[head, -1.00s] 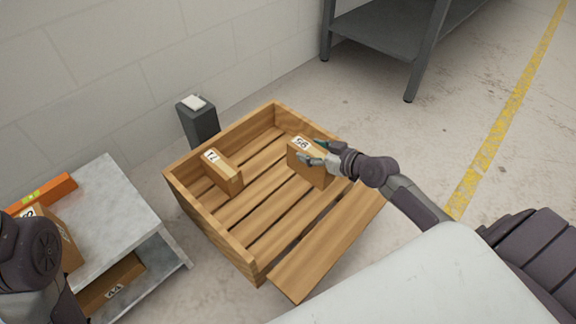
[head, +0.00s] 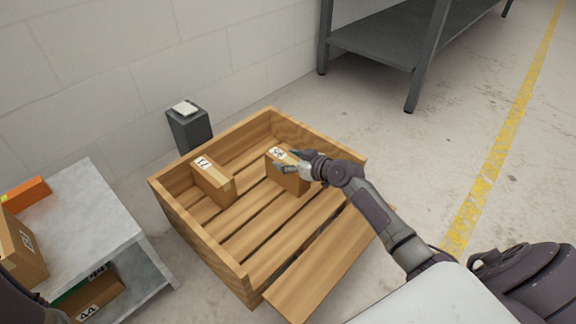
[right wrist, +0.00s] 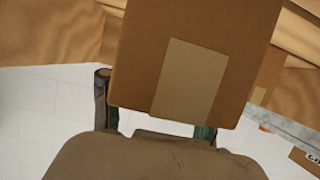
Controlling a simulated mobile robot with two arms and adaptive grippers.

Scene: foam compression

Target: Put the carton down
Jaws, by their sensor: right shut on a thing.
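A brown carton with a white number label (head: 287,181) is in the wooden crate (head: 206,242), toward its back right part. My right gripper (head: 292,162) reaches in from the right and is shut on this carton near its top. In the right wrist view the carton (right wrist: 245,45) fills the upper middle, with a paler tape strip on its face. The carton looks roughly upright. I cannot tell whether its underside touches the slats. My left gripper is not in view; only a dark bit of my left arm shows at the lower left edge.
A grey shelf unit (head: 92,215) with cartons is at left. A grey post (head: 188,129) stands behind the crate. The front slats are bare.

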